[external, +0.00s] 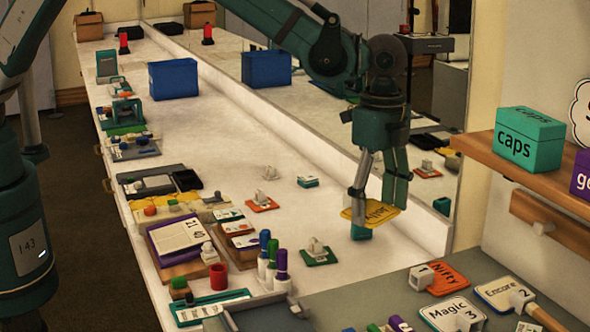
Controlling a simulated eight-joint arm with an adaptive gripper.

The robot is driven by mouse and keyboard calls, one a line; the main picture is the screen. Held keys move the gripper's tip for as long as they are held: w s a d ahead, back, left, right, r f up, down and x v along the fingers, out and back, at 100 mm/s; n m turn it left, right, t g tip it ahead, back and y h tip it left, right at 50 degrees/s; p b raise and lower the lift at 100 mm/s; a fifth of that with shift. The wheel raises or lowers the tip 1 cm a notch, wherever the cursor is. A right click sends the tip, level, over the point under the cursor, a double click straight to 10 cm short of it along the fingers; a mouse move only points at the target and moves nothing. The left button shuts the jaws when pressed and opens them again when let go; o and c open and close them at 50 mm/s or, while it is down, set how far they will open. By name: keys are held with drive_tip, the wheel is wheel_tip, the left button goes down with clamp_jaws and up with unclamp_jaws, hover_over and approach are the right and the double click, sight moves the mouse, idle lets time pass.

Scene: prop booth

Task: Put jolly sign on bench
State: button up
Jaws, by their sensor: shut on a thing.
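A yellow sign (366,215) with dark lettering, only partly readable, is held between the fingers of my gripper (378,205). I take it for the jolly sign. My gripper points down and is shut on it, with the fingers covering part of it. The sign is over the right part of the long white bench (230,130); I cannot tell how high above it. A small teal block (361,231) shows just below the sign, and I cannot tell if they touch.
Small signs with clips, including an orange one (262,204) and a green one (318,256), lie on the bench. Markers (282,264) stand at the front. Nifty (447,277), Magic (452,313) and Encore (504,293) signs lie on the grey table. A mirror runs along the back; mid-bench is clear.

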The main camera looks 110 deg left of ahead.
drive_tip(key=w+d+r+m+p, duration=0.1)
drive_tip(key=d+m, duration=0.3)
drive_tip(key=d, duration=1.9)
drive_tip(key=shift+w+d+r, duration=0.15)
drive_tip(key=shift+w+r, duration=0.2)
drive_tip(key=shift+r, duration=0.2)
hover_over(350, 316)
drive_tip(key=shift+f, duration=3.15)
drive_tip(key=shift+f, duration=0.1)
drive_tip(key=shift+f, duration=1.75)
drive_tip(key=shift+f, duration=0.15)
drive_tip(key=o, duration=0.5)
drive_tip(key=shift+o, duration=0.6)
